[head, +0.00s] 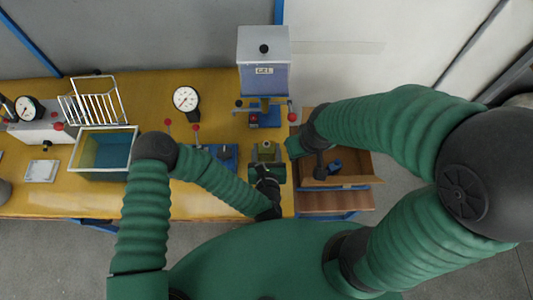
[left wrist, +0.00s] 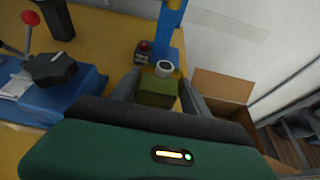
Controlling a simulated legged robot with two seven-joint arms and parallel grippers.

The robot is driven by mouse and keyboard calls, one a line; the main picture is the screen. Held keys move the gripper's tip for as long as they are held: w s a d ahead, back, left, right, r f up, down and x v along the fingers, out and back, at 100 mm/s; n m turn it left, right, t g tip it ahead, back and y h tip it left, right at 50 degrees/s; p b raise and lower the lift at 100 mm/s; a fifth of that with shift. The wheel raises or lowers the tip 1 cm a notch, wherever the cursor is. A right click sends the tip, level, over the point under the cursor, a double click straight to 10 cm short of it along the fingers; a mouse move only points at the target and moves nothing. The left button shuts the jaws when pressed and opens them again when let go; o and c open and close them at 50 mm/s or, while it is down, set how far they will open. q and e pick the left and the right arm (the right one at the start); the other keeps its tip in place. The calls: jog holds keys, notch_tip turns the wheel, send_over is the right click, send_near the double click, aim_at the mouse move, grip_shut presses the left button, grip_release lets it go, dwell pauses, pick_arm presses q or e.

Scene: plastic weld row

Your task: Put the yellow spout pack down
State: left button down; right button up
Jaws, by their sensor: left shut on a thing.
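The yellow spout pack (head: 265,149) is a small olive-yellow block with a pale round spout on top. In the left wrist view the pack (left wrist: 158,93) sits between the fingers of my left gripper (left wrist: 160,90), which is shut on it. In the head view my left gripper (head: 267,160) is near the right end of the yellow bench, just in front of the press. The pack looks upright. I cannot tell whether its underside touches the bench. My right gripper (head: 294,147) is beside it, by the open box, and its fingers do not show clearly.
The grey-blue press (head: 264,75) stands behind the pack. An open cardboard box (head: 350,180) with a blue item (head: 334,167) inside is to the right. A blue fixture (head: 223,156), a dial gauge (head: 186,99) and a blue-lined bin (head: 85,174) stand leftward on the bench (head: 215,125).

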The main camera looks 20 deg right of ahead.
pick_arm(q)
jog(key=shift+r, duration=0.15)
jog(key=shift+a+f, duration=0.25)
jog(key=c, duration=0.6)
grip_release()
jog(key=shift+o, duration=0.4)
jog(key=shift+d, duration=0.1)
pick_arm(e)
jog(key=shift+a+f, duration=0.1)
jog(key=shift+a, duration=0.1)
pick_arm(q)
jog(key=shift+r, duration=0.1)
pick_arm(e)
jog(key=shift+d, duration=0.1)
